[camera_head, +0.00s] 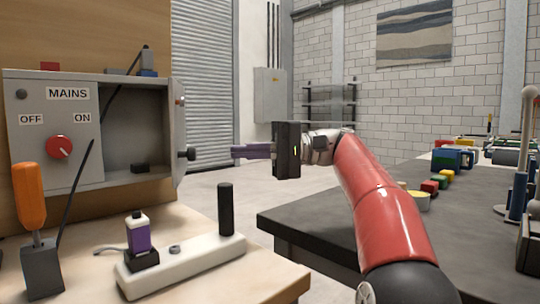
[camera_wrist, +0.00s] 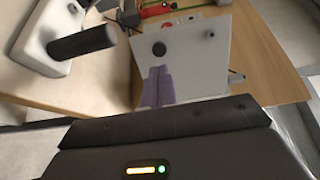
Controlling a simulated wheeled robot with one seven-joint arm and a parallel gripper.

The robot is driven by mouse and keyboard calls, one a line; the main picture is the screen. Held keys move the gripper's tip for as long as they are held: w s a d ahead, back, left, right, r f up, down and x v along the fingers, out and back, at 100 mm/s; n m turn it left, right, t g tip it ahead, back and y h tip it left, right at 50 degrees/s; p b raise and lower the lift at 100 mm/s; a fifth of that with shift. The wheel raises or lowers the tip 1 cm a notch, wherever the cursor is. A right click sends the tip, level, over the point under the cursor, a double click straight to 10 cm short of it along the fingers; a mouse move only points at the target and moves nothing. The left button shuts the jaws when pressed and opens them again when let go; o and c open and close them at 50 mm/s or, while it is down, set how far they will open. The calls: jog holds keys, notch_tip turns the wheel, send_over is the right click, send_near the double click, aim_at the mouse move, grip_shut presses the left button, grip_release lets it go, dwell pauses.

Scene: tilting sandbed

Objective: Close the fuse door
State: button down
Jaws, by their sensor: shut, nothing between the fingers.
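The fuse door (camera_head: 178,120) is a grey panel hinged at the right side of the grey mains box (camera_head: 60,108). It stands swung open and shows nearly edge-on, and the dark compartment beside it is exposed. A black knob (camera_head: 190,154) sticks out from the door toward my gripper. My gripper (camera_head: 234,152) has purple fingers, which are shut and empty, to the right of the knob with a gap between. In the wrist view the door's pale face (camera_wrist: 205,60) lies beyond the purple fingers (camera_wrist: 158,72), with the knob (camera_wrist: 159,48) just above their tips.
A white power strip (camera_head: 185,262) with a purple-and-white plug (camera_head: 138,235) and a black post (camera_head: 225,208) lies on the wooden bench below. An orange-handled lever (camera_head: 30,195) stands at the left. A dark table (camera_head: 300,215) with coloured blocks is at right.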

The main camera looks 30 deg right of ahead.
jog(key=w+a, duration=0.1)
jog(key=a, duration=0.5)
jog(key=shift+w+b, duration=0.1)
jog(key=shift+b, duration=0.25)
jog(key=shift+a+m+t+b, duration=0.7)
jog(key=shift+a+t+b, duration=0.3)
jog(key=shift+t, duration=0.1)
jog(key=shift+d, duration=0.1)
